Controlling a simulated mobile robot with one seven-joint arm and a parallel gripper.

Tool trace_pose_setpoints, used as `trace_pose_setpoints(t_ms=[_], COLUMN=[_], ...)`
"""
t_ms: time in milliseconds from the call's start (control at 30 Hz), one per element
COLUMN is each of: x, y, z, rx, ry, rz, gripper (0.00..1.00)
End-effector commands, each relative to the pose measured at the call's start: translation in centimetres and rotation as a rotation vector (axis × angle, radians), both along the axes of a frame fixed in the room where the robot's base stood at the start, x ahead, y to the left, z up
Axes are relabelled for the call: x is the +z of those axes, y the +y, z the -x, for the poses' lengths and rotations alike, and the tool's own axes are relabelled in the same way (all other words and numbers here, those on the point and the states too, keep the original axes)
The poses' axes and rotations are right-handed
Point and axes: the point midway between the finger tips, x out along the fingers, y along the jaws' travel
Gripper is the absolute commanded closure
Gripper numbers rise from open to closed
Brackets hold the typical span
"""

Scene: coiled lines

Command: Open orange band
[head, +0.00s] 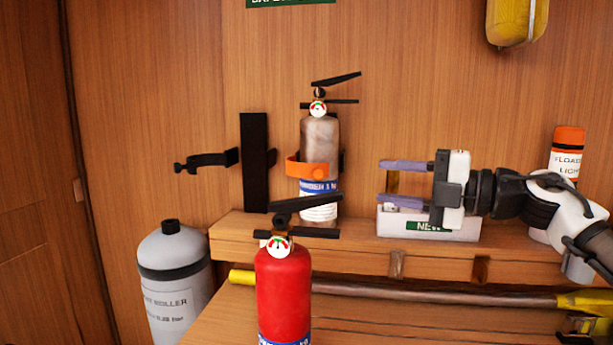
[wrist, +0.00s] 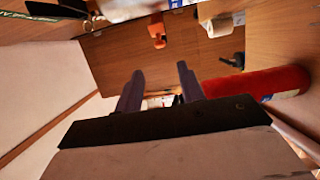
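The orange band (head: 307,168) crosses the front of a worn grey-white extinguisher (head: 320,139) that stands upright against the wood wall. The band looks closed around it, with a round button-like spot at its right end. An orange piece that looks like this band shows in the wrist view (wrist: 157,33), ahead of the fingers. My gripper (head: 386,182) is to the right of the band, apart from it, with its two purple-grey fingers spread and pointing left. In the wrist view my gripper (wrist: 161,84) is open, with nothing held between the fingers.
A red extinguisher (head: 284,292) stands in front of the band, lower down. A black wall bracket (head: 255,162) with an empty black strap (head: 208,161) is to the left. A white box (head: 455,230) marked NEW sits behind my gripper. A grey cylinder (head: 174,275) stands at lower left.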

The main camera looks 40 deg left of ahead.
Motion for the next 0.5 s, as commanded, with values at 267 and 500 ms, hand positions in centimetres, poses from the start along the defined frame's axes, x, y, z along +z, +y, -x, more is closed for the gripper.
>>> trace_pose_setpoints(t_ms=[267,500], x=[0.1,0.2], y=[3.8,8.8], z=[1.2,2.6], rx=[0.006,0.006], ry=[-0.002,-0.001], rz=[0.005,0.002], gripper=[0.61,0.61])
